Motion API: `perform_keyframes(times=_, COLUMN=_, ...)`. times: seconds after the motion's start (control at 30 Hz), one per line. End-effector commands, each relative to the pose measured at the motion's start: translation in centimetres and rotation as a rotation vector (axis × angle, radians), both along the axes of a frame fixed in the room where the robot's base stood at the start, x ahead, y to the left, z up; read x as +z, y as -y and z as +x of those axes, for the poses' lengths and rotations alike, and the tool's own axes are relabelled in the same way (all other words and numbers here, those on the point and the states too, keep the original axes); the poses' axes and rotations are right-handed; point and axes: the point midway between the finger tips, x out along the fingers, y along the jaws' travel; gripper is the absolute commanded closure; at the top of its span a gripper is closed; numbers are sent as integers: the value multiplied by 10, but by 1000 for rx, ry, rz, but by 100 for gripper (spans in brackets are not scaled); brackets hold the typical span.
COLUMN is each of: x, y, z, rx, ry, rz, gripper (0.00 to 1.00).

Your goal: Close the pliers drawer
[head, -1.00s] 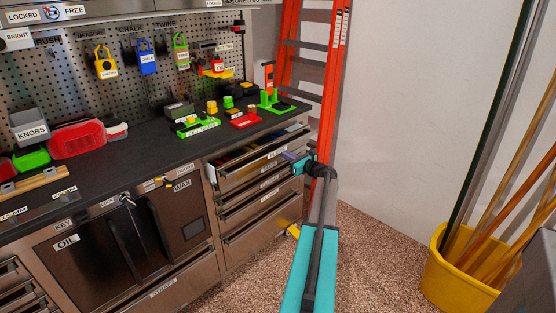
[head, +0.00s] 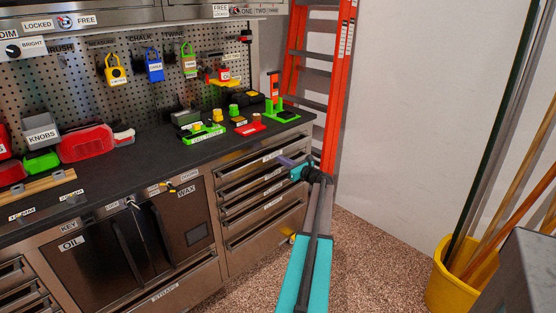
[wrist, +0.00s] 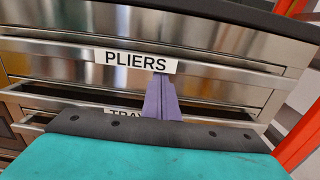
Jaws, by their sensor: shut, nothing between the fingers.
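The pliers drawer (head: 250,165) is the top steel drawer of the right-hand stack under the dark worktop. Its front looks flush or nearly flush with the cabinet, and no drawer interior shows above it. In the wrist view its white PLIERS label (wrist: 136,62) sits at the middle of the handle rail. My gripper (head: 287,161) is shut and empty, in front of the drawer toward its right side. In the wrist view the purple fingers (wrist: 160,96) point at the drawer front just under the label's right end. Whether they touch it, I cannot tell.
The tray drawer's label (wrist: 124,113) is partly hidden by my gripper. More drawers lie below. An orange ladder (head: 333,80) stands close on the right. A yellow bucket (head: 450,280) with poles is at the far right. Carpet between is clear.

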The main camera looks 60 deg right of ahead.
Motion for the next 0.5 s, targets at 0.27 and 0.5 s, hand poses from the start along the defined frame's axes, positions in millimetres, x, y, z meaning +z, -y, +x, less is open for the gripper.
perform_keyframes(times=0.27, x=-1, y=-19, z=-36, rx=4, ry=0, rz=0, gripper=100)
perform_keyframes(times=0.5, x=-1, y=-31, z=-70, rx=7, ry=-1, rz=0, gripper=100)
